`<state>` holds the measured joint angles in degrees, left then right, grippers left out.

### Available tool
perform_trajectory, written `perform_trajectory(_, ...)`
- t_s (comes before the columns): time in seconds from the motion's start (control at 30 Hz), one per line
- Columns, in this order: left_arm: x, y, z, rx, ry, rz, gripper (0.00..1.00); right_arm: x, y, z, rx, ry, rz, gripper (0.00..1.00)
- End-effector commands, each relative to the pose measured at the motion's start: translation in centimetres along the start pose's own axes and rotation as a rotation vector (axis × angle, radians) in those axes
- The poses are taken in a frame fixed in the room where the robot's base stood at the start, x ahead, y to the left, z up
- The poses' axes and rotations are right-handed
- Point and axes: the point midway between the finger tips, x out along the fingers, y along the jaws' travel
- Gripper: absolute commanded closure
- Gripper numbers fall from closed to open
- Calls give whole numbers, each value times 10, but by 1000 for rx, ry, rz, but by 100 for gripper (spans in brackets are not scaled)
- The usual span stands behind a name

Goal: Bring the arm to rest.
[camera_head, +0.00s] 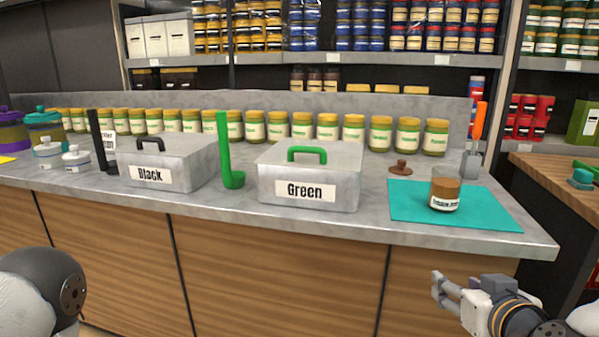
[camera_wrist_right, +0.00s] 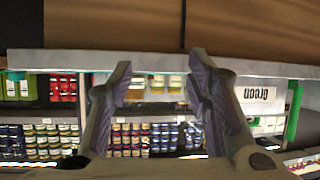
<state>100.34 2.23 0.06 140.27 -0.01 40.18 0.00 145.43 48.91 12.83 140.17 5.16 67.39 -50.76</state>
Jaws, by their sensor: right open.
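My right gripper (camera_head: 441,289) is at the lower right of the head view, in front of the counter and below its top edge. Its fingers point to the left and hold nothing. In the right wrist view the two fingers (camera_wrist_right: 162,78) stand apart with empty space between them, and the scene appears upside down. Part of my left arm (camera_head: 42,292) shows at the lower left of the head view; its gripper is out of the frame.
The grey counter (camera_head: 330,222) carries a "Black" box (camera_head: 180,165), a "Green" box (camera_head: 325,185), a green ladle (camera_head: 228,160) and a teal mat (camera_head: 405,203) with a brown-filled jar (camera_head: 444,190). An orange-handled tool (camera_head: 475,140) stands behind. Space before the counter front is clear.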

Motion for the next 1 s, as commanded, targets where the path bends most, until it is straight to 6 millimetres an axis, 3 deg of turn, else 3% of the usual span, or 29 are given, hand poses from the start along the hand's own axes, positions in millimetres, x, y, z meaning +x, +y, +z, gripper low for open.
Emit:
perform_trajectory(0.03,0,0,1,-1,-2,0,19,0,-14,39,-20,-98,-40,55)
perform_trajectory(0.17,0,0,2,-1,-4,-1,19,-17,-40,148,-32,-386,-125,55)
perform_trajectory(0.3,0,0,2,-1,-4,-1,19,-68,-52,260,-38,-720,-160,55)
perform_trajectory(0.4,0,0,2,-1,-4,-1,19,-118,-50,324,-48,-946,-151,55)
perform_trajectory(0.5,0,0,2,-1,-4,-1,19,-162,-43,366,-60,-1120,-122,55)
perform_trajectory(0.6,0,0,2,-1,-3,-1,19,-193,-37,389,-72,-1226,-96,55)
perform_trajectory(0.7,0,0,2,-1,-3,-1,19,-205,-34,396,-74,-1267,-82,55)
perform_trajectory(1.0,0,0,2,-1,-3,-1,19,-205,-34,397,-72,-1269,-80,55)
